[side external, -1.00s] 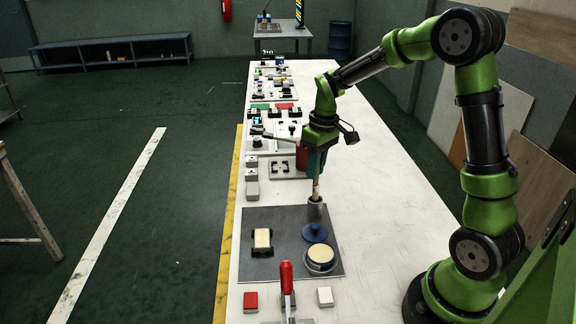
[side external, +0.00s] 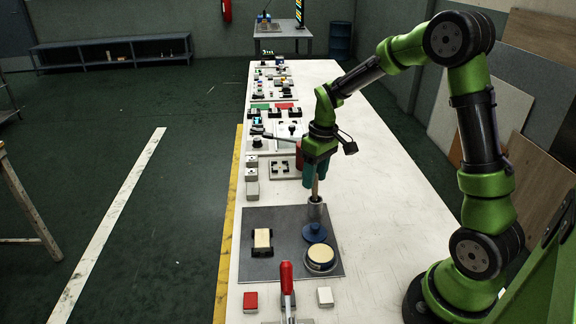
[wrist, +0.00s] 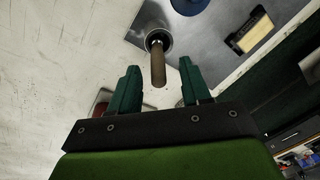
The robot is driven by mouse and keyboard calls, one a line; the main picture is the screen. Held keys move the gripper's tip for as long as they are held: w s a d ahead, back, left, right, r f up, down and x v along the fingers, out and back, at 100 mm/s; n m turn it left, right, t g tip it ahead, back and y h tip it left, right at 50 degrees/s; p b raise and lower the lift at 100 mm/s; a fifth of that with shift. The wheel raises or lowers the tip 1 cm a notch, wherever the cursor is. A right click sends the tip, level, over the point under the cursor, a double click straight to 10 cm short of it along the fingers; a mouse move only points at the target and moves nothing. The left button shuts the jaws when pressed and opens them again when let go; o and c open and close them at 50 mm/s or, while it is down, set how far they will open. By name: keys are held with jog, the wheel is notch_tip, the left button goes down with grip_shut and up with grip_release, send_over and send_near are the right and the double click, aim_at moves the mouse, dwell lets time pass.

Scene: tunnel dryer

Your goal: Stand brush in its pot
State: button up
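The brush shows as a brown wooden handle (side external: 315,188) rising out of a grey cylindrical pot (side external: 315,211); its lower end is hidden inside. The pot stands near the back right of the dark grey mat (side external: 285,222). In the wrist view the handle (wrist: 158,66) projects from the round pot mouth (wrist: 158,39), and it looks close to upright. My gripper (side external: 315,176) is above the pot, pointing down. In the wrist view its teal fingers (wrist: 158,83) are spread wide, with clear gaps on both sides of the handle. The gripper holds nothing.
Right in front of the pot is a blue round piece (side external: 315,233), then a round tin with a cream top (side external: 320,256). A cream block in a black holder (side external: 262,240) lies left. A red-handled clamp (side external: 287,278) stands in front. The white table's right side is clear.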

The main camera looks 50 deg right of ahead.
notch_tip(320, 180, up, 17)
jog(key=d, duration=0.1)
jog(key=shift+s+d, duration=0.4)
jog(key=shift+f, duration=0.15)
dwell(0.7)
jog(key=s+a+f+m+t, duration=0.1)
jog(key=s+a+m+t, duration=0.3)
jog(key=s+a, duration=0.9)
jog(key=s+t, duration=0.2)
jog(key=shift+a+f+t+y, duration=0.25)
jog(key=shift+a+t+y, duration=0.05)
jog(key=shift+a+y, duration=0.1)
